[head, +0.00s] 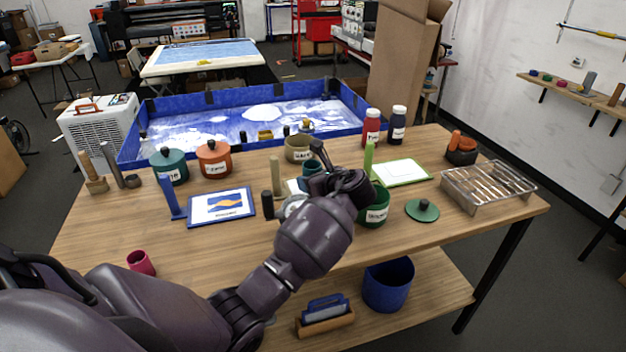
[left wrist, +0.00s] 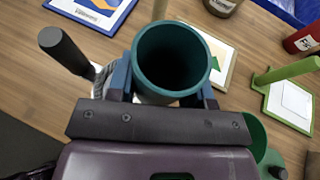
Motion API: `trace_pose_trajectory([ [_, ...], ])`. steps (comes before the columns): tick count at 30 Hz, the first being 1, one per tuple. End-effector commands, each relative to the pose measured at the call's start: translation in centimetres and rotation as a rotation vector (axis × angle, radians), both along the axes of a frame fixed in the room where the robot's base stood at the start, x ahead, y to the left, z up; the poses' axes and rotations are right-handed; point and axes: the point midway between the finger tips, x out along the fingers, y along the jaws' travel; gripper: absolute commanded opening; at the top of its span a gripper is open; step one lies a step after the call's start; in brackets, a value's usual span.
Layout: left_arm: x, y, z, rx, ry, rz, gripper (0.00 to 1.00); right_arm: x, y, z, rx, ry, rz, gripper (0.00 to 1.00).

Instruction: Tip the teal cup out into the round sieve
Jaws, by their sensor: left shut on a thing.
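The teal cup (head: 311,168) is held between the two fingers of my left gripper (left wrist: 165,92), which is shut on it. In the left wrist view the cup (left wrist: 172,58) shows its open mouth to the camera. Its inside is dark and I cannot tell what is in it. A grey round thing (head: 292,207) with a dark upright handle (head: 268,204), which looks like the round sieve, is partly hidden behind my left arm. In the left wrist view its dark handle (left wrist: 64,48) and pale mesh-like part (left wrist: 103,80) lie left of and partly below the cup. My right gripper is not in view.
A green pot (head: 377,212) stands just right of my gripper, its lid (head: 422,210) beside it. A framed picture (head: 221,207) lies left, a green-edged board (head: 402,172) right. Behind are an olive pot (head: 298,150) and a blue-walled tray (head: 225,98). The wooden table's front left is mostly clear.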

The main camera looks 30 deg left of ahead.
Motion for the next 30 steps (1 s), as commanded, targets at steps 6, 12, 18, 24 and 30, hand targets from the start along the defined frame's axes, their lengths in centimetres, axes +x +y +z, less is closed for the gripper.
trace_pose_trajectory([
  [6,0.0,0.0,0.7,0.000,-0.004,-0.001,0.23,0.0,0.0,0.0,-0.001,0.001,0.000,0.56],
  [12,0.1,0.0,2.2,-0.001,-0.005,0.000,0.23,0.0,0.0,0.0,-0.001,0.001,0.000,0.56],
  [18,0.0,0.0,3.8,-0.001,-0.004,0.001,0.23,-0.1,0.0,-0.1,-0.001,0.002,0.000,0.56],
  [24,0.0,0.0,5.0,0.000,-0.004,-0.001,0.23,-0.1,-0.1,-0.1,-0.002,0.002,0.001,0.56],
  [30,0.0,0.0,5.1,-0.001,-0.002,-0.001,0.23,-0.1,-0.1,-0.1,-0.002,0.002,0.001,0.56],
])
